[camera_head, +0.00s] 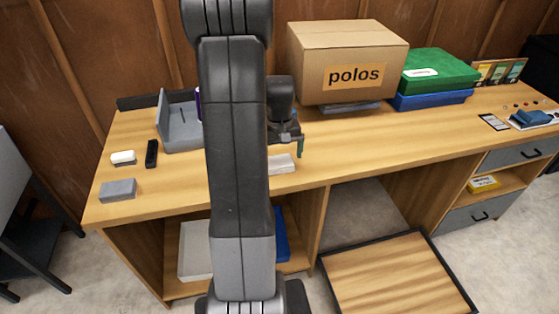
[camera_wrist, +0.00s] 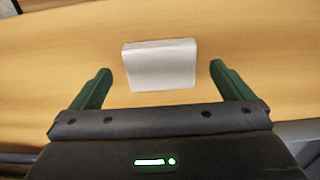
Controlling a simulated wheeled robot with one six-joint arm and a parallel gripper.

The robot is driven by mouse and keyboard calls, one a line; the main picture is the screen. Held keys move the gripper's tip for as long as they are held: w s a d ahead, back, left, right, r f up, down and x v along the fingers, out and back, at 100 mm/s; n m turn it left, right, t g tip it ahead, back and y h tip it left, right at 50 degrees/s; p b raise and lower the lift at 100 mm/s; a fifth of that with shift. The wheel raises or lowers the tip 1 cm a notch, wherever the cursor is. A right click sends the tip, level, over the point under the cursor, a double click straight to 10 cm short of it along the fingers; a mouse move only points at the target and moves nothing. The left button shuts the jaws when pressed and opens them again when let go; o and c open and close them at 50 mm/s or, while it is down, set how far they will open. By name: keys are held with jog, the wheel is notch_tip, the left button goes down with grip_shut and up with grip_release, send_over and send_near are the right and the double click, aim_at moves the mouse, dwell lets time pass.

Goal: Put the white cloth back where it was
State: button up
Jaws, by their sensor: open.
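The white cloth (camera_wrist: 160,68) is a folded block lying on the wooden bench top. In the wrist view it sits between and a little beyond the fingertips of my gripper (camera_wrist: 160,72), with bare wood on both sides. My gripper is open and empty. In the head view the cloth (camera_head: 282,164) lies near the front of the bench, partly hidden behind my arm. My gripper (camera_head: 299,146) is just above and behind it in that view.
The bench (camera_head: 360,158) holds a grey holder (camera_head: 178,132), a black object (camera_head: 151,154), a white block (camera_head: 123,158) and a grey block (camera_head: 118,190) at left. A "polos" box (camera_head: 345,60) and a green case (camera_head: 440,70) stand at right. Bench space right of the cloth is clear.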

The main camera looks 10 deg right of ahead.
aim_at(279, 163)
notch_tip(279, 163, up, 9)
jog(key=shift+f, duration=0.15)
